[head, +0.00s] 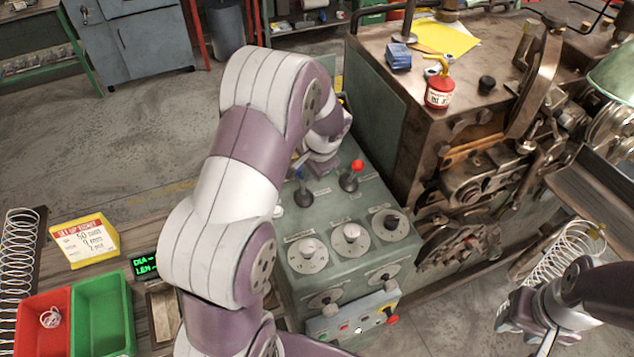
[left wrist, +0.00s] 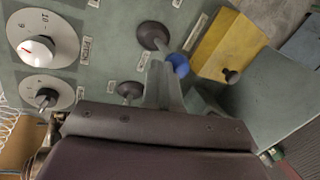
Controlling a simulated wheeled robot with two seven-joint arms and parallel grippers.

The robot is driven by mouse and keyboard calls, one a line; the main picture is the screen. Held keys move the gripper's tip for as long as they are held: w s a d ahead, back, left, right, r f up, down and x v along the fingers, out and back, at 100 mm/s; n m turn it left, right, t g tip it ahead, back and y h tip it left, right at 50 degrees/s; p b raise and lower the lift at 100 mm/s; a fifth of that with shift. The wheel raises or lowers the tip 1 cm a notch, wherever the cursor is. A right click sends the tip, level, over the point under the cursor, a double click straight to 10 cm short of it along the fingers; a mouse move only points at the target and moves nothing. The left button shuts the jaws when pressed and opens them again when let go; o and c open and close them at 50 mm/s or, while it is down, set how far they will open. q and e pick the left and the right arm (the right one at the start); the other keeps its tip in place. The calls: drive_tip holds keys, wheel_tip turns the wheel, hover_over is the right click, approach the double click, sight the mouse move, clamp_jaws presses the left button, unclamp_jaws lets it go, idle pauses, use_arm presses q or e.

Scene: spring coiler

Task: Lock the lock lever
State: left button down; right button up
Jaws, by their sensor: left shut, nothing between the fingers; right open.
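Two levers stand on the top of the green control box (head: 290,234), and I cannot read which label marks the lock lever. One has a blue knob (head: 300,174) and leans away from me; the other has a red knob (head: 357,165). My left gripper (head: 300,161) is shut and empty, low over the box beside the blue-knobbed lever. In the left wrist view, the blue knob (left wrist: 178,63) is right beside the closed fingertips (left wrist: 163,72); I cannot tell whether they touch. My right gripper (head: 522,335) is open and empty at the lower right, away from the levers.
Several dials, such as one white dial (head: 307,253), cover the box near the levers. A yellow block with a dark knob (left wrist: 228,45) is near the fingertips. The coiling machine (head: 480,185) stands right of the box. Green and red bins (head: 103,312) are at left.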

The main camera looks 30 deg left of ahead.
use_arm(q)
drive_tip(key=shift+w+a+r, duration=0.15)
drive_tip(key=shift+w+a, duration=1.25)
drive_tip(key=shift+a, duration=0.25)
drive_tip(key=shift+w+a, duration=0.1)
drive_tip(key=shift+a, duration=0.05)
drive_tip(key=shift+r+p, duration=0.15)
drive_tip(key=shift+p, duration=0.15)
